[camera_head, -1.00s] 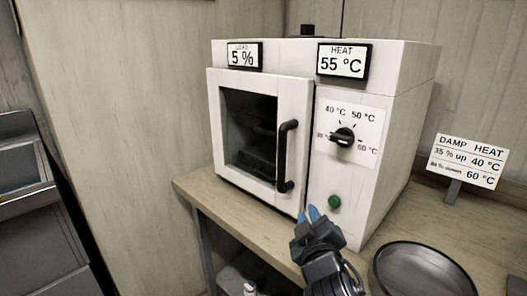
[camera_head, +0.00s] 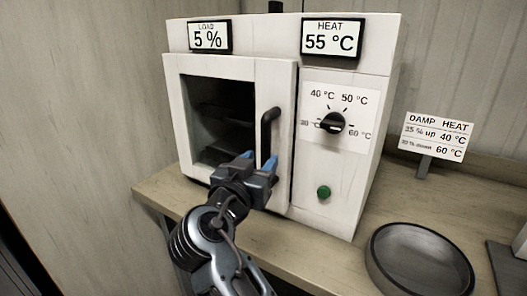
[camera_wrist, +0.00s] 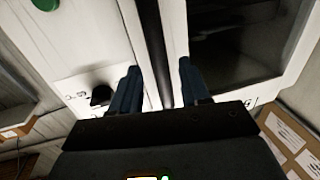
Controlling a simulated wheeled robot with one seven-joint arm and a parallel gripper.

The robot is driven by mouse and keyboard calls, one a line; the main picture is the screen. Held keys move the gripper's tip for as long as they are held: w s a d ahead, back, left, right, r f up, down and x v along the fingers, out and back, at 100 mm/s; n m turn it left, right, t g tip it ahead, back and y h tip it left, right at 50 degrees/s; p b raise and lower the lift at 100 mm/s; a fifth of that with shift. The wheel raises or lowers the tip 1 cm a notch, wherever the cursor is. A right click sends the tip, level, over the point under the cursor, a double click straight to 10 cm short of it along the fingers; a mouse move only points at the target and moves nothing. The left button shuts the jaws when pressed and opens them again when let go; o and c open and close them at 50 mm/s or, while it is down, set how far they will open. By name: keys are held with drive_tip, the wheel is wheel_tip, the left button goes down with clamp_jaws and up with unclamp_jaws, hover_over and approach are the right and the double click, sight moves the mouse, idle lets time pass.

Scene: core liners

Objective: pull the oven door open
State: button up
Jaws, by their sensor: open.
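The white oven (camera_head: 345,190) stands on a wooden bench. Its door (camera_head: 181,110) has a dark window (camera_head: 215,112) and looks shut, with a thin dark seam along its right edge. The black vertical handle (camera_head: 265,130) is on the door's right side. My gripper (camera_head: 259,160) is open at the lower part of the handle and hides its bottom end. In the wrist view, the handle (camera_wrist: 152,45) runs as a dark bar between the two blue fingers of my gripper (camera_wrist: 160,84). I cannot tell whether either finger touches it.
A dial (camera_head: 333,122) and a green button (camera_head: 323,192) are right of the door. A round metal pan (camera_head: 420,262) and a damp heat sign (camera_head: 437,137) stand on the bench (camera_head: 160,190) to the right. A wooden panel (camera_head: 75,110) rises at left.

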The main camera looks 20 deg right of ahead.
sight(264, 157)
drive_tip(key=shift+p+x, duration=0.35)
drive_tip(key=shift+x, duration=1.75)
drive_tip(key=shift+c, duration=0.2)
clamp_jaws()
